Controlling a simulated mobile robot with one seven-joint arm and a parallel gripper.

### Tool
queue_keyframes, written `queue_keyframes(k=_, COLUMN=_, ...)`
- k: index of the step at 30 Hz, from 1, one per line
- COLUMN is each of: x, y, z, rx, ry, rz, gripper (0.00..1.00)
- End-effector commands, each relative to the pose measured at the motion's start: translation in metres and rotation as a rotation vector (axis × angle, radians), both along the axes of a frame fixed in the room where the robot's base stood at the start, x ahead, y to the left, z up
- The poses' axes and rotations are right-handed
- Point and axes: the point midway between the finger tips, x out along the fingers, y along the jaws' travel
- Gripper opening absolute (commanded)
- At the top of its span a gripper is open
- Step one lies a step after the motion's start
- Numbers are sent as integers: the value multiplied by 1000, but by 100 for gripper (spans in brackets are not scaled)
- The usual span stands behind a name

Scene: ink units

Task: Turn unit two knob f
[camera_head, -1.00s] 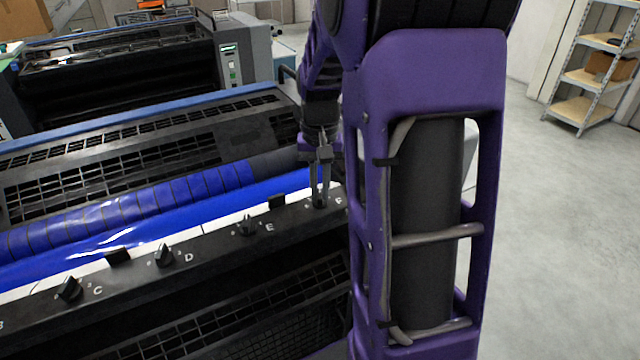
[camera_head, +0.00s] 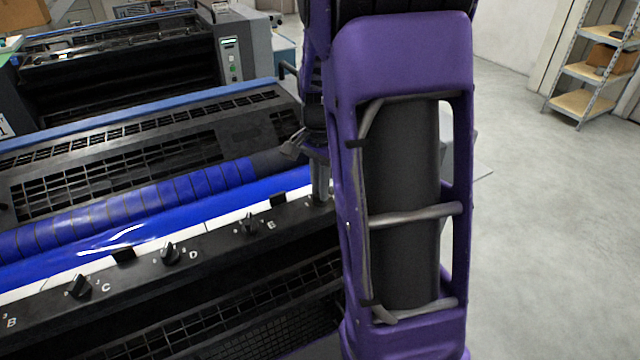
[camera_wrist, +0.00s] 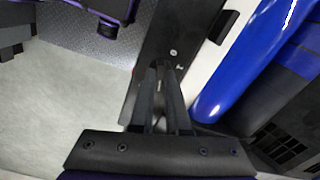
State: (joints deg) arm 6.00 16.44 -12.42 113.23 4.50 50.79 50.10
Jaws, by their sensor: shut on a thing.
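The ink unit's black rail (camera_head: 215,250) runs across the head view with a row of black pointer knobs marked by white letters. Knob C (camera_head: 79,287), knob D (camera_head: 169,253) and knob E (camera_head: 249,223) are in plain sight. My gripper (camera_head: 320,194) is down at the right end of the rail, at the place of knob f. In the wrist view my gripper's two fingers (camera_wrist: 160,72) are close together over the black rail (camera_wrist: 172,35). They are shut on knob f, which the fingers and my arm hide.
A blue ink roller (camera_head: 150,205) and a white strip lie just behind the rail. Black grilles (camera_head: 90,165) are behind and below. Another machine (camera_head: 120,60) stands at the back left. A shelf rack (camera_head: 590,75) stands far right, with open floor before it.

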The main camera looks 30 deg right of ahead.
Motion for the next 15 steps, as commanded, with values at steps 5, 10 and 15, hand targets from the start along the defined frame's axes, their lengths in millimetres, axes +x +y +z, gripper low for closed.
queue_keyframes(k=5, x=0, y=0, z=0, rx=0, ry=-1, rz=-41, gripper=0)
queue_keyframes(k=10, x=0, y=0, z=0, rx=0, ry=-1, rz=-54, gripper=0)
queue_keyframes(k=15, x=0, y=0, z=0, rx=0, ry=-1, rz=-55, gripper=0)
